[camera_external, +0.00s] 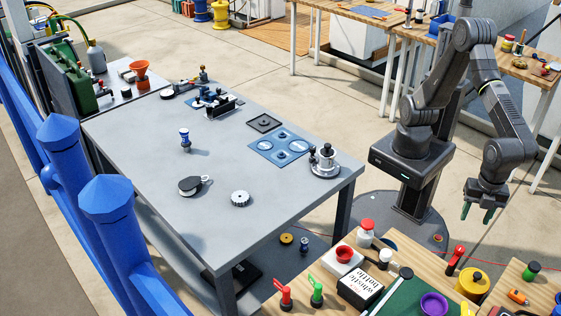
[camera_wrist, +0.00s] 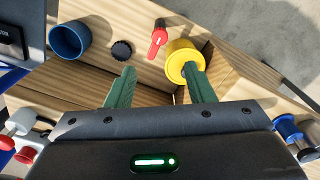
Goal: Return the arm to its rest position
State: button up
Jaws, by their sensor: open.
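My arm is dark grey and stands at the right of the external view, on a round base beside the grey table. It is bent over at the top and its forearm hangs down on the right. My gripper (camera_external: 478,213) points downward with two green fingers. It is open and holds nothing. In the wrist view the two green fingers of my gripper (camera_wrist: 158,88) are spread apart, with bare wood between them. A yellow round object (camera_wrist: 184,58) shows just behind the right finger, and a red-handled valve or switch (camera_wrist: 157,40) stands beyond the gap.
A wooden bench (camera_external: 398,257) stands in front of my gripper with a purple bowl (camera_external: 433,303), a yellow canister (camera_external: 472,282) and a red-handled piece (camera_external: 455,258). The grey table (camera_external: 140,150) is at left. Another wooden bench (camera_external: 548,75) is behind my arm. Open floor lies right of my base.

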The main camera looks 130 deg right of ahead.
aim_at(461, 248)
notch_tip(461, 248, down, 13)
jog(key=shift+f, duration=0.15)
dwell(0.5)
